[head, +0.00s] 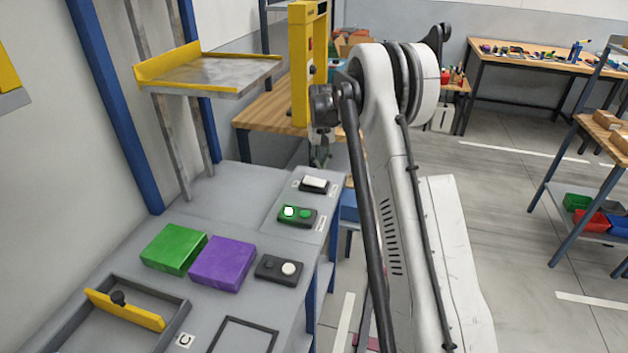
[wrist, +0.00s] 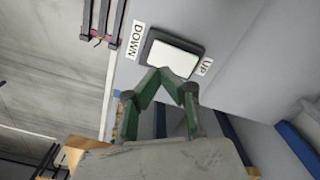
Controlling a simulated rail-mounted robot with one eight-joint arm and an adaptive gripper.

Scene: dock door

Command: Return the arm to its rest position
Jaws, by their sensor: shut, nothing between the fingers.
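My gripper (head: 321,158) hangs at the end of my white arm in the head view, above the far right part of the grey bench (head: 228,188). In the wrist view my gripper (wrist: 178,76) has its green fingertips together with nothing between them. The fingertips point at a white rocker switch (wrist: 173,55) in a dark frame, between labels reading DOWN and UP. This switch is also in the head view (head: 314,182), just below the gripper. I cannot tell whether the fingertips touch it.
A green block (head: 174,249), a purple block (head: 222,263) and dark button boxes sit on the bench. A yellow-edged platform (head: 208,72) stands at the back left. A yellow post (head: 303,70) rises behind my gripper. Open floor lies to the right.

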